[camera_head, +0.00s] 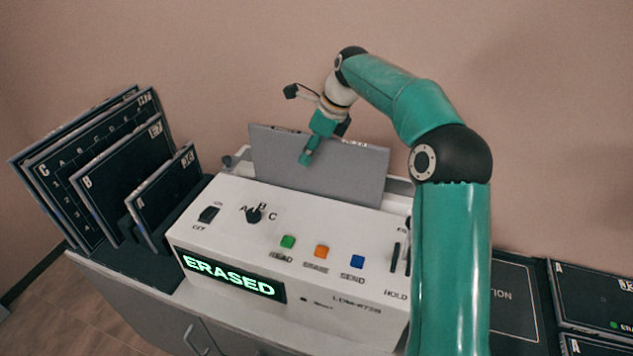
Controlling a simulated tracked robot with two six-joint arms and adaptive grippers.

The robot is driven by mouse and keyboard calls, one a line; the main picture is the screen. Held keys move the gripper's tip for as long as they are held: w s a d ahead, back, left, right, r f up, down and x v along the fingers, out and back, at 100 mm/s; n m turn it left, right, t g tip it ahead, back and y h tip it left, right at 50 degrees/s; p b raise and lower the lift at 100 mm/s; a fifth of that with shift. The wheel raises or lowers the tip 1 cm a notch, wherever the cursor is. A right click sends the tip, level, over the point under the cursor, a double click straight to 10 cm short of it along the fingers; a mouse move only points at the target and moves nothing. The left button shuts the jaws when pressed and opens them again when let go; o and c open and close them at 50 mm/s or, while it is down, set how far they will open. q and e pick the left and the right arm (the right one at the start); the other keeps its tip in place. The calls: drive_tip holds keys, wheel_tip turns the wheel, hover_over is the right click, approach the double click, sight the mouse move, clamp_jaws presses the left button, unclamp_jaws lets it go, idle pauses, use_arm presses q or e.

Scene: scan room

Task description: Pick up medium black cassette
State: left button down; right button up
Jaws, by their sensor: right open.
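Black cassettes stand in a dark rack (166,265) at the left. The medium one, marked B (118,178), is between a smaller one marked A (165,198) and a larger one marked C (62,185). My right gripper (298,125) is open, with its fingers spread, well to the right of the rack. It is at the top edge of a grey panel (345,180) standing in the back of the white machine. One fingertip shows in front of the panel; I cannot tell whether it touches. My left gripper is not in view.
The white machine (215,228) has a display reading "ERASED" (233,276), a knob (254,215) and green, orange and blue buttons. More black panels (590,297) lie at the lower right. My right arm hides the machine's right end. A wall is behind.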

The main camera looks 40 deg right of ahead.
clamp_jaws()
drive_tip(key=shift+r, duration=0.15)
idle(0.4)
drive_tip(key=shift+r, duration=0.15)
